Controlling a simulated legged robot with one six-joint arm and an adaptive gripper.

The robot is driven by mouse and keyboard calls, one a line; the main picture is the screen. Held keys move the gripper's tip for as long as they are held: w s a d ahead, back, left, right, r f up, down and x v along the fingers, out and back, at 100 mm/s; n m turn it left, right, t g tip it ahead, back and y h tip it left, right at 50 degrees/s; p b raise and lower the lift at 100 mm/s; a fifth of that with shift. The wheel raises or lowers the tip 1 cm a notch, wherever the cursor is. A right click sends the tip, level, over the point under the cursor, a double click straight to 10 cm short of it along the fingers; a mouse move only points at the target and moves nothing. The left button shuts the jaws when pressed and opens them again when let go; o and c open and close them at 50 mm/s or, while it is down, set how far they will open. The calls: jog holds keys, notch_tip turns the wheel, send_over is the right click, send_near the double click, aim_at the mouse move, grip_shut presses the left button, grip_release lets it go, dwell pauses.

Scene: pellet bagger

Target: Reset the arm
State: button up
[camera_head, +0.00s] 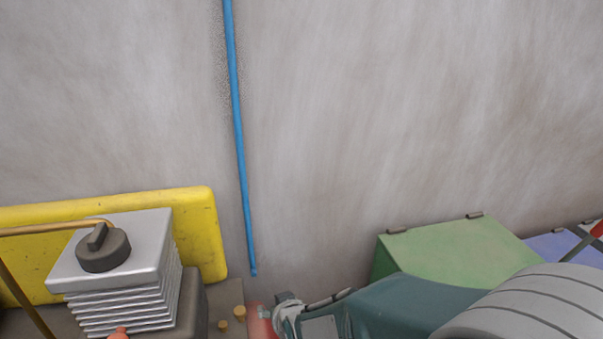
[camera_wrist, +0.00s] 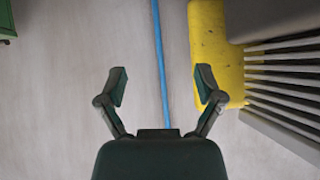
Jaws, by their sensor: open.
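My gripper (camera_wrist: 161,88) shows in the wrist view with its two dark fingers spread wide apart. It is open, and nothing is between the fingers except the view of a blue pipe (camera_wrist: 160,60) beyond them.
A finned grey machine (camera_head: 115,265) with a dark knob (camera_head: 103,250) stands at lower left before a yellow panel (camera_head: 212,235). The blue pipe (camera_head: 238,130) runs down the grey wall (camera_head: 400,120). A green box (camera_head: 455,252) stands at lower right.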

jog(key=s+d+r+m+g+h, duration=0.2)
jog(key=s+d+r, duration=0.4)
jog(key=d+r, duration=0.45)
jog(key=s+d+r+m+g+h, duration=0.1)
jog(key=s+d+r+g+h, duration=0.1)
jog(key=s+d, duration=0.8)
jog(key=shift+s+d+r+m, duration=0.15)
jog(key=shift+s+r+m, duration=0.2)
jog(key=shift+s, duration=0.9)
jog(key=c, duration=0.4)
jog(key=shift+a, duration=0.2)
